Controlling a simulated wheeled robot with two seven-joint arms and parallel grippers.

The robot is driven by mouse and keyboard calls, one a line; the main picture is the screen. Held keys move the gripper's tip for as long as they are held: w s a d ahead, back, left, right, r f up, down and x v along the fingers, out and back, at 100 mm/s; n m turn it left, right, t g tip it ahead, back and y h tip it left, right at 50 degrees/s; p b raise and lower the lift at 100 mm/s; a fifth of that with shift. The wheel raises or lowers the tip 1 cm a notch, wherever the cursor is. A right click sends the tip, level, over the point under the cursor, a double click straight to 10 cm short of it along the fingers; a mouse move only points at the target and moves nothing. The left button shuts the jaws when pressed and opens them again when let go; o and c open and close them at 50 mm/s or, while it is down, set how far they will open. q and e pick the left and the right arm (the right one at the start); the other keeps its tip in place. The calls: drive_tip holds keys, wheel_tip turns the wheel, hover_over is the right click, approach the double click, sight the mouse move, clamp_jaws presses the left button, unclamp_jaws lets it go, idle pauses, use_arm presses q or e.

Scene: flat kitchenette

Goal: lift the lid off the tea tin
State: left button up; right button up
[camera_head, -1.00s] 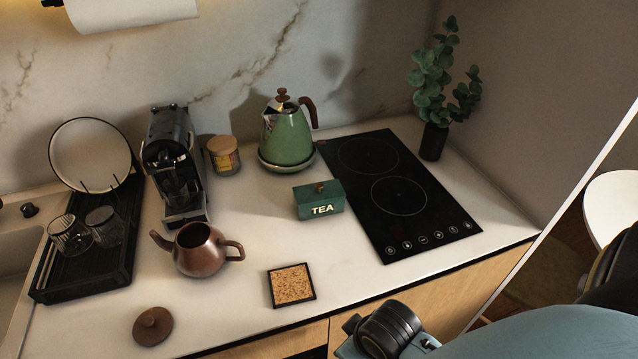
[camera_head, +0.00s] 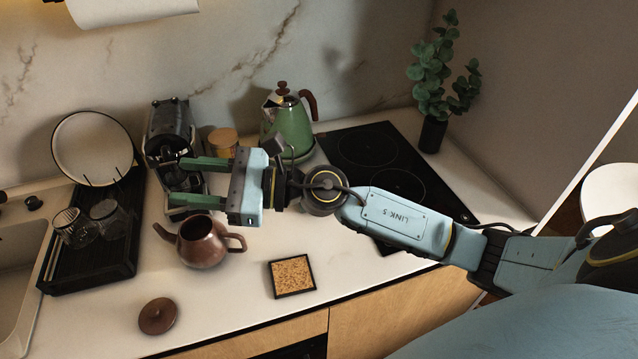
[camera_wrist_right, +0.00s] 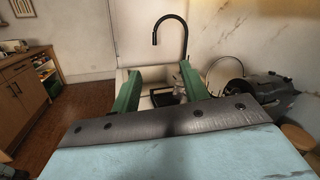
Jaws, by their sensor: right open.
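The tea tin is hidden in the head view behind my right gripper and wrist, so I cannot see its lid now. My right gripper (camera_head: 180,181) is open and empty, with its two green fingers pointing left, in front of the coffee machine and above the brown teapot (camera_head: 203,242). The same gripper (camera_wrist_right: 160,88) shows in the right wrist view with its fingers wide apart and nothing held between them. My left gripper is not in view.
A green kettle (camera_head: 290,122) and a wooden-lidded jar (camera_head: 222,141) stand behind the gripper. The coffee machine (camera_head: 168,130), black dish rack (camera_head: 112,259), cork coaster (camera_head: 291,276), brown lid (camera_head: 157,316) and hob (camera_head: 365,145) surround it.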

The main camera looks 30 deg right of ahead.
drive_tip(key=w+d+f+n+g+h, duration=0.2)
drive_tip(key=d+f+n+g+h, duration=0.55)
drive_tip(key=n, duration=0.65)
drive_tip(key=w+d+n+t+h, duration=0.1)
drive_tip(key=w+d+n+h, duration=0.1)
drive_tip(key=d+h, duration=0.5)
drive_tip(key=w+d+n+t+h, duration=0.1)
drive_tip(key=w+d+n+h, duration=0.15)
drive_tip(key=d, duration=0.95)
drive_tip(key=shift+h, duration=0.5)
drive_tip(key=x, duration=0.2)
drive_tip(key=p+x, duration=0.1)
drive_tip(key=x, duration=0.4)
drive_tip(key=shift+s+d+f, duration=0.25)
drive_tip(key=shift+s+f, duration=0.05)
drive_tip(key=shift+w+f+p, duration=0.2)
drive_tip(key=shift+f+p, duration=0.1)
drive_tip(key=shift+f, duration=0.3)
drive_tip(key=x, duration=0.2)
drive_tip(key=p+x, duration=0.1)
drive_tip(key=x, duration=0.1)
drive_tip(key=shift+s+f, duration=0.15)
drive_tip(key=shift+s, duration=0.25)
drive_tip(key=shift+w+f, duration=0.25)
drive_tip(key=shift+f, duration=0.3)
